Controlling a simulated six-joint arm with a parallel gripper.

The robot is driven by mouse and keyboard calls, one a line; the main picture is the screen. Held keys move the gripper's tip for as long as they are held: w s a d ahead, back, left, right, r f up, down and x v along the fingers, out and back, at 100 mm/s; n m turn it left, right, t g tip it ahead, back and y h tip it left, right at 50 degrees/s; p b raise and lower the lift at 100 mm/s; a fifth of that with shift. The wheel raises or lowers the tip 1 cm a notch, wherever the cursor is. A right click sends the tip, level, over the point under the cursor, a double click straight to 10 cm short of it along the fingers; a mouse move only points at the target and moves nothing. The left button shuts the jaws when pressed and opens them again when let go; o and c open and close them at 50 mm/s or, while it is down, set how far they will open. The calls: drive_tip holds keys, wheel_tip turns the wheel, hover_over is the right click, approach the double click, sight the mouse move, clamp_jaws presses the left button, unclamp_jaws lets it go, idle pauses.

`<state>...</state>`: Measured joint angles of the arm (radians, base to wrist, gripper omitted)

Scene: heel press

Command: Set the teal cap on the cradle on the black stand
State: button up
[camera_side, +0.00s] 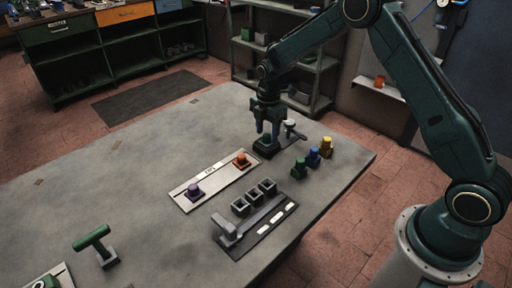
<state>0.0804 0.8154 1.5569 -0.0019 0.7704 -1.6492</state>
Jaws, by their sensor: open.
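My gripper (267,134) points down at the back right of the grey table, with its fingers apart. It is right over a small black stand (266,150). A small dark teal piece (266,141) shows low between the fingertips, at the top of the stand. It looks like the teal cap, but the picture is too small to tell how it sits. The cradle is hidden by the fingers and this piece.
A white-topped piece (290,125) stands close right of my gripper. A pale plate (217,180) carries orange and purple pieces. Dark square cups (253,197) stand in front. The table's left is largely clear.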

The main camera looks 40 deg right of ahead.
wheel_tip(320, 180, up, 14)
idle(0.7)
idle(0.5)
drive_tip(key=s+a+r+m+t, duration=0.3)
drive_tip(key=s+r+m, duration=0.5)
drive_tip(key=s+r, duration=0.65)
drive_tip(key=s+a+f+m+t, duration=0.1)
drive_tip(key=s+m, duration=0.9)
drive_tip(key=s, duration=1)
drive_tip(key=shift+f+t, duration=0.8)
